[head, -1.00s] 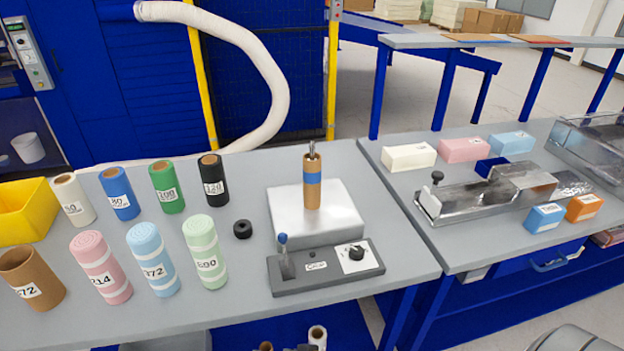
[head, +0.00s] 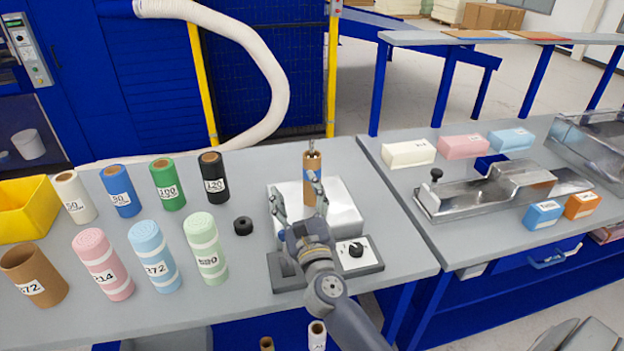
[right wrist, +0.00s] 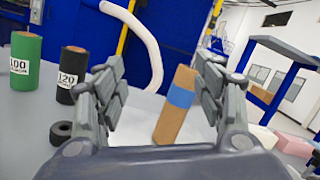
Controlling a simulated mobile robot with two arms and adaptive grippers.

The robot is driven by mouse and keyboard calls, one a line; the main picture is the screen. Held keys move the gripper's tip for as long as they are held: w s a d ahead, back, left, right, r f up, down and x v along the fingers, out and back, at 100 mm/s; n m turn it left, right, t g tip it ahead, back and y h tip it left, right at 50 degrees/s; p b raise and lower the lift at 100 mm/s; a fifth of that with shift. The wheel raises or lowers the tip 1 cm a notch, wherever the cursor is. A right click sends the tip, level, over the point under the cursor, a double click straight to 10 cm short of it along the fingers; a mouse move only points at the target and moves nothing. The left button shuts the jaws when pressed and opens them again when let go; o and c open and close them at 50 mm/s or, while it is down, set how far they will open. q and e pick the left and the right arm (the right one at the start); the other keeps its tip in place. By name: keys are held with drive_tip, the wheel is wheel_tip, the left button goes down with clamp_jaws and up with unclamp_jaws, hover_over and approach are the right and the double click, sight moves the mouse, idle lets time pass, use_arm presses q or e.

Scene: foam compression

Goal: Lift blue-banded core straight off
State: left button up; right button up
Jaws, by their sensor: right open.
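The blue-banded core (head: 312,165) is a brown tube standing upright on a spindle over the silver block (head: 345,212). A metal tip shows above its top. My right gripper (head: 296,192) is in front of it, with its fingers apart. In the right wrist view the core (right wrist: 173,115) stands beyond the open fingers (right wrist: 163,90), seen between them and closer to the right finger. Its blue band shows there. The left gripper is not in view.
A control box (head: 368,262) with a black knob sits under my right arm. A black ring (head: 243,226) lies to the left. Several labelled tubes, including a black one (head: 213,180), stand further left. A metal fixture (head: 480,195) and foam blocks occupy the right table.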

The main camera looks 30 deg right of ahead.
sight(313, 164)
drive_tip(key=w+d+f+m+g+h, duration=0.1)
drive_tip(key=w+d+m, duration=0.1)
drive_tip(key=w+d, duration=0.1)
drive_tip(key=w+d+f+m+g+h+p, duration=0.1)
drive_tip(key=w+d+f+m, duration=0.1)
drive_tip(key=w+d, duration=0.1)
drive_tip(key=w+d+f+m+g+h+p, duration=0.1)
drive_tip(key=w+d+f+m, duration=0.1)
drive_tip(key=w+d+m, duration=0.1)
drive_tip(key=shift+w+d+g, duration=0.2)
drive_tip(key=shift+w+d, duration=0.05)
drive_tip(key=shift+w, duration=0.2)
drive_tip(key=shift+w+d+g, duration=0.2)
drive_tip(key=shift+w, duration=0.25)
drive_tip(key=shift+s+r, duration=0.1)
drive_tip(key=c, duration=1.1)
